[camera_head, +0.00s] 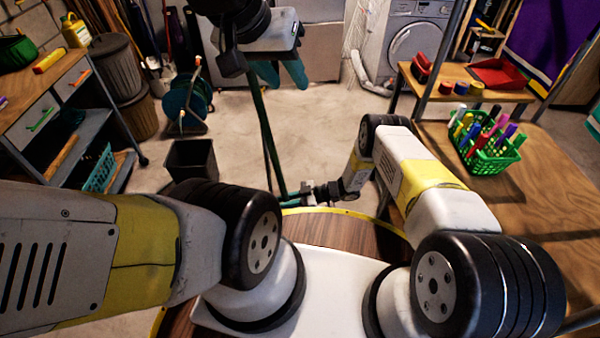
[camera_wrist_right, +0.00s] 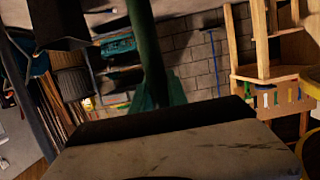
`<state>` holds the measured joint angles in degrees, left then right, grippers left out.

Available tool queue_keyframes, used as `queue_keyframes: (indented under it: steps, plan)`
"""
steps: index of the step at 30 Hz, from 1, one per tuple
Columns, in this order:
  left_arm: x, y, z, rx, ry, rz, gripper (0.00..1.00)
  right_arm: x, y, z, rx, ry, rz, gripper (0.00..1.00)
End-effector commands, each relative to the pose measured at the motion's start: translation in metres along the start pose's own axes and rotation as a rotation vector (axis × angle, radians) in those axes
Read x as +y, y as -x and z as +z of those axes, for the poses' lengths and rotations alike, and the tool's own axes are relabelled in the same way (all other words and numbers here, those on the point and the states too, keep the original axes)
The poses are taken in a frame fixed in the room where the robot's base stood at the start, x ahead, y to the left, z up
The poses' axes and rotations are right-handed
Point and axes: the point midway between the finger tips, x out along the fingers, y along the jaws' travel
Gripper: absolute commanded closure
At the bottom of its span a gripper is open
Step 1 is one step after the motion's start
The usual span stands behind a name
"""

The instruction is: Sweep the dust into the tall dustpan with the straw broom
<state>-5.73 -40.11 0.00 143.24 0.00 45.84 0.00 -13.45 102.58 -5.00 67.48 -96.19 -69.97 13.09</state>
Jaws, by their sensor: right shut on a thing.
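My right gripper (camera_head: 292,196) is low in the middle of the head view, shut on a long dark-green pole (camera_head: 264,130). The pole rises from it, slightly tilted, and its top passes behind my left gripper. It also shows in the right wrist view (camera_wrist_right: 143,45), running up from the teal fingers. I cannot tell whether the pole belongs to the straw broom or the tall dustpan; no straw bristles or pan are clear. My left gripper (camera_head: 281,75) is at the top, its teal fingers apart with nothing seen between them. I cannot make out dust on the floor.
A black open bin (camera_head: 190,160) stands on the floor at left, near a hose reel (camera_head: 188,105). A workbench (camera_head: 60,90) is at far left. At right, a wooden table (camera_head: 540,190) carries a green basket (camera_head: 490,158) of markers. The middle concrete floor (camera_head: 320,130) is clear.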

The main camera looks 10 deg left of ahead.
Motion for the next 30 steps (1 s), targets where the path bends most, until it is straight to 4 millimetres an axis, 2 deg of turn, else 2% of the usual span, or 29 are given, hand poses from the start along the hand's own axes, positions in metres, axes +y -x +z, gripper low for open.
queue_keyframes:
  steps: [8, 15, 30]
  plan:
    - [0.000, 0.000, 0.000, 0.000, 0.000, 0.000, 0.64, 0.000, -0.018, -0.006, 0.004, 0.002, -0.001, 1.00]
    - [0.000, 0.000, 0.000, 0.000, 0.000, 0.000, 0.64, 0.000, -0.046, -0.015, 0.003, 0.003, -0.002, 1.00]
    - [0.000, 0.000, 0.000, 0.000, 0.000, 0.000, 0.64, 0.000, -0.079, -0.023, 0.004, 0.001, -0.001, 1.00]
